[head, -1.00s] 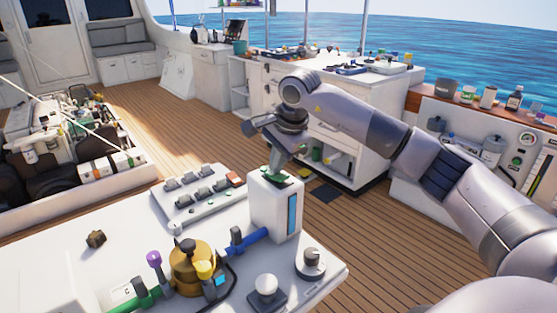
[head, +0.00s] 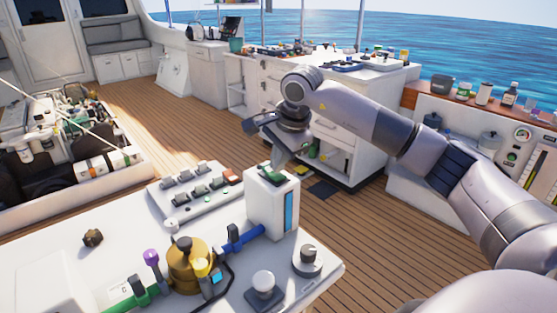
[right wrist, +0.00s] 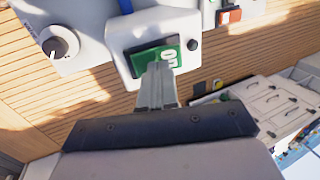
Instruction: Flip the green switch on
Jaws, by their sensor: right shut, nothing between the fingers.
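The green switch (head: 279,174) is set in the top of an upright white box (head: 263,208) with a blue strip on its side, at the right end of the near white counter. In the right wrist view the green switch (right wrist: 146,60) shows white "ON" lettering (right wrist: 170,57) at its right end, and the left part looks darker. My right gripper (head: 275,164) is shut and empty, pointing down at the switch. In the right wrist view its fingertips (right wrist: 159,68) overlap the switch's near edge; I cannot tell whether they touch it. My left gripper is not in view.
A panel of several grey switches and a red one (head: 200,187) lies left of the box. Wooden deck lies open beyond the counter.

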